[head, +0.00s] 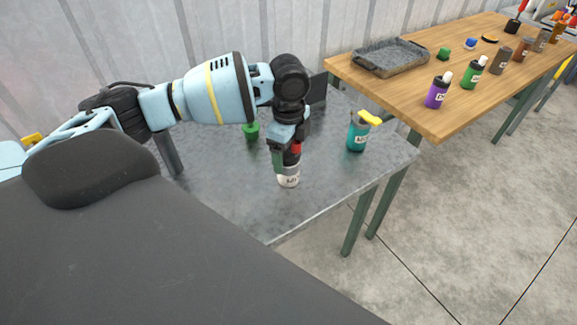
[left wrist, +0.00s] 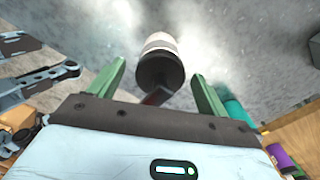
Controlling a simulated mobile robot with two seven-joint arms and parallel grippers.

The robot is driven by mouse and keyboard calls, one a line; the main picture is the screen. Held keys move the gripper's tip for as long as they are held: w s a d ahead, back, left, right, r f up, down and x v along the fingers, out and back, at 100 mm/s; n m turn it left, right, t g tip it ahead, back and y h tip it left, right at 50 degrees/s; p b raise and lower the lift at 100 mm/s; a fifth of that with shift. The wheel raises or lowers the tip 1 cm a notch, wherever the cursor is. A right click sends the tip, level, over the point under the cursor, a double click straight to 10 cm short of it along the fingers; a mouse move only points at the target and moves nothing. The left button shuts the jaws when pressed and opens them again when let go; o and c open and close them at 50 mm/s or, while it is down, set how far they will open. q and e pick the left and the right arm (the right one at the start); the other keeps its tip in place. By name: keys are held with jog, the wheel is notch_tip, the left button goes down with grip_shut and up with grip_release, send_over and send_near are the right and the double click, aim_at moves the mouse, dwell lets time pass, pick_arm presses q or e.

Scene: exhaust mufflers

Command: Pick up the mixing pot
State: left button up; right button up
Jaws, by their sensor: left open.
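What I take for the mixing pot (head: 289,179) is a small white labelled container standing on the grey table (head: 230,200). In the left wrist view the pot (left wrist: 160,62) shows a dark end toward me and a pale body beyond. My left gripper (head: 285,167) points down right above it in the head view and hides its upper part. In the left wrist view the open green fingers of the left gripper (left wrist: 157,76) lie on either side of the dark end, with gaps. My right gripper is not in view.
A teal container with a yellow top (head: 357,134) stands to the right on the same table. A green object (head: 251,131) is behind my left gripper. A wooden table (head: 450,110) holds a grey tray (head: 391,56) and several bottles. The front of the grey table is clear.

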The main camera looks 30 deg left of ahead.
pick_arm(q)
jog(key=c, duration=1.4)
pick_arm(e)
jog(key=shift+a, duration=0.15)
pick_arm(q)
jog(key=shift+r, duration=0.15)
